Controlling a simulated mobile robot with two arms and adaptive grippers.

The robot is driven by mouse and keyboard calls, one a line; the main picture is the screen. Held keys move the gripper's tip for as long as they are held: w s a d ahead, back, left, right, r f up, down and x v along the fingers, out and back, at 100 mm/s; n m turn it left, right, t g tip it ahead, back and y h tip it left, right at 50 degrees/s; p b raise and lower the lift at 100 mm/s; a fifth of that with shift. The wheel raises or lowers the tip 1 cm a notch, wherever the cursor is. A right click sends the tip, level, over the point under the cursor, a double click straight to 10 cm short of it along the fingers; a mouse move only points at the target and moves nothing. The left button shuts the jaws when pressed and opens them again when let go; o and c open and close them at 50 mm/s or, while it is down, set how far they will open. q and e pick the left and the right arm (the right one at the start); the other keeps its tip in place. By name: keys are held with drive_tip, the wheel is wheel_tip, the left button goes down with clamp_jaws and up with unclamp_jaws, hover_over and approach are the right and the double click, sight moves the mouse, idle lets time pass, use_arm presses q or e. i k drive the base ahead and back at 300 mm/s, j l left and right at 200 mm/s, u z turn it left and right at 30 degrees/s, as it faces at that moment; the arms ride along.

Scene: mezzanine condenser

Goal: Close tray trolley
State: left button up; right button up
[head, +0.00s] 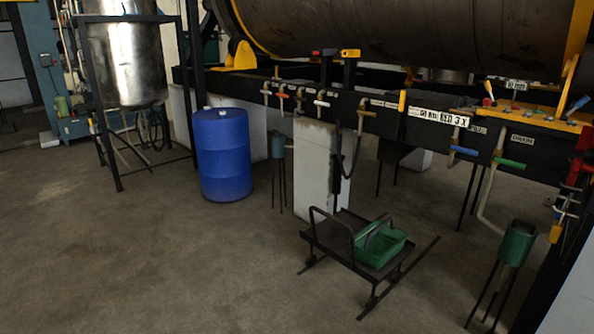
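The tray trolley (338,238) stands on the floor right of the picture's middle. It is a low dark platform with a dark looped handle at its left side and thin rails on the floor under it. A green tray (392,251) with a dark curved handle sits on its right part. The trolley is in front of a pale block, clear of the condenser frame. Neither of my grippers shows in the head view.
A blue drum (223,157) stands at left of the pale block (316,165). The black frame with valves (440,125) runs across the back under a large cylinder (400,30). A green canister on legs (513,244) stands at right. The floor at front left is clear.

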sight(330, 236)
drive_tip(key=i+l+z, duration=0.25)
drive_tip(key=i+l, duration=0.45)
drive_tip(key=i+z, duration=0.15)
drive_tip(key=i, duration=1.3)
